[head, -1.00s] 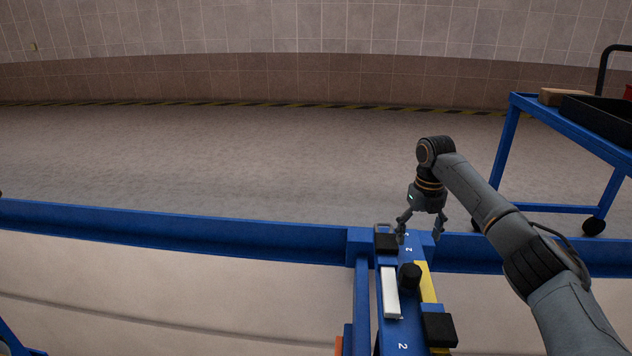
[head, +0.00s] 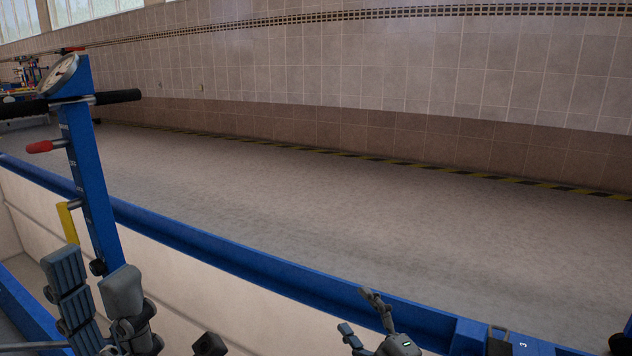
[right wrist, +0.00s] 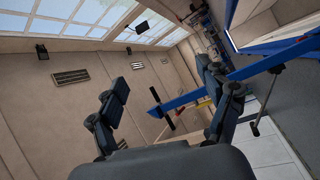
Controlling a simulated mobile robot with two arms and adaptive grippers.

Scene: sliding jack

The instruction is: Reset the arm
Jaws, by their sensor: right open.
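A blue upright arm (head: 90,165) stands at the left in the head view. It has a round dial (head: 57,76) on top, a black crossbar handle (head: 117,97), a red-tipped lever (head: 40,146) and a yellow part (head: 67,222). My left gripper (head: 92,268) is at the lower left, just in front of its base; its fingers overlap the post's foot, and whether they touch or close on anything is unclear. My right gripper (head: 358,310) is at the bottom centre, fingers apart and empty. In the right wrist view its fingers (right wrist: 160,80) are spread wide.
A long blue rail (head: 270,265) runs diagonally across the lower head view. A blue fixture with a black block (head: 499,345) sits at the bottom right. The floor beyond (head: 330,215) is clear up to the tiled wall.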

